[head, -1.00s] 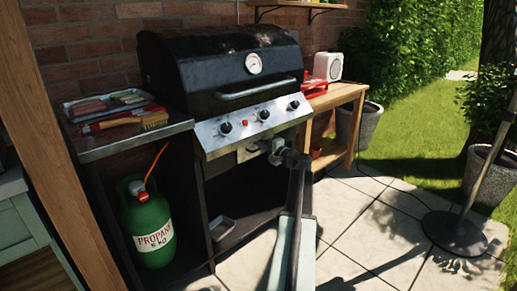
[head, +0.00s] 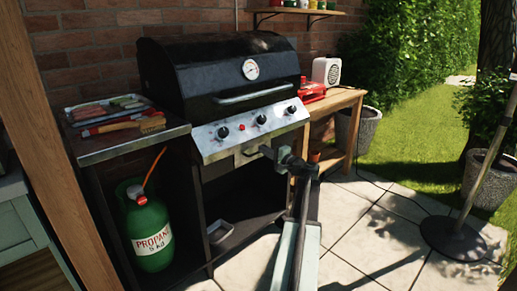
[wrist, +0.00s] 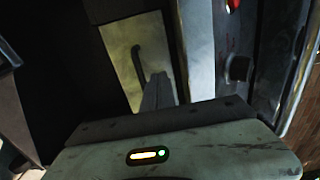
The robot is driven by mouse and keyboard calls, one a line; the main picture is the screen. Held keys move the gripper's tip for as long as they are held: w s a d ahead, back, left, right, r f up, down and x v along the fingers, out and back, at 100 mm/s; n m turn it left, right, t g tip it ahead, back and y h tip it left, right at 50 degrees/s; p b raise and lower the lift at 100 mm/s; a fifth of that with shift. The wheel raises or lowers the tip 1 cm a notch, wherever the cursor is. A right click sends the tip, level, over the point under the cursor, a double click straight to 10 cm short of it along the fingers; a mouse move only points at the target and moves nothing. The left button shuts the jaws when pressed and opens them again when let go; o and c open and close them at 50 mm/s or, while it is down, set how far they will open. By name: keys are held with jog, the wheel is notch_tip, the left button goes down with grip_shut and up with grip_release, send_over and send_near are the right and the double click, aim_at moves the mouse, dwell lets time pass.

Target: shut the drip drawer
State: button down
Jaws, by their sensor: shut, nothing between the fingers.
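The drip drawer (head: 247,155) is a small pale metal front under the grill's control panel, partly hidden behind my gripper in the head view. In the wrist view the drawer front (wrist: 150,38) is a yellowish-grey plate with a dark bent handle (wrist: 137,62). My gripper (head: 268,152) is shut and empty, with its fingers pointing at the drawer front. In the wrist view its fingers (wrist: 158,84) overlap the front's lower right part, beside the handle. I cannot tell whether they touch it, nor how far the drawer stands out.
The black grill (head: 225,75) has its lid down and knobs on its silver panel (head: 250,130). A propane bottle (head: 148,232) stands below the left side shelf (head: 130,146). A small metal tray (head: 220,232) sits low in the cabinet.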

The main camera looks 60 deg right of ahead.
jog(key=v, duration=0.8)
jog(key=shift+s+a+f, duration=0.15)
jog(key=shift+s+f, duration=0.05)
jog(key=shift+s, duration=0.15)
jog(key=w+a+f+n+g+y, duration=0.2)
jog(key=w+a+f+n+y, duration=0.25)
jog(key=w+a, duration=0.8)
jog(key=w+a+f+n+g+y+p, duration=0.1)
jog(key=w+a+f+n+g+y, duration=0.25)
jog(key=a, duration=0.95)
jog(key=w+a+f+n+g+y, duration=0.1)
jog(key=w+a+f+n+g, duration=0.35)
jog(key=a, duration=0.95)
jog(key=s+a+f+n+g+h, duration=0.2)
jog(key=s+a+f+n, duration=0.1)
jog(key=a, duration=0.7)
jog(key=s+a+f+n+g+h+p, duration=0.1)
jog(key=s+a+f+n+g, duration=0.15)
jog(key=a, duration=0.65)
jog(key=s+a+f+n+g+h, duration=0.2)
jog(key=a+f+g, duration=0.15)
jog(key=a, duration=0.65)
notch_tip(320, 180, up, 38)
jog(key=p, duration=3.8)
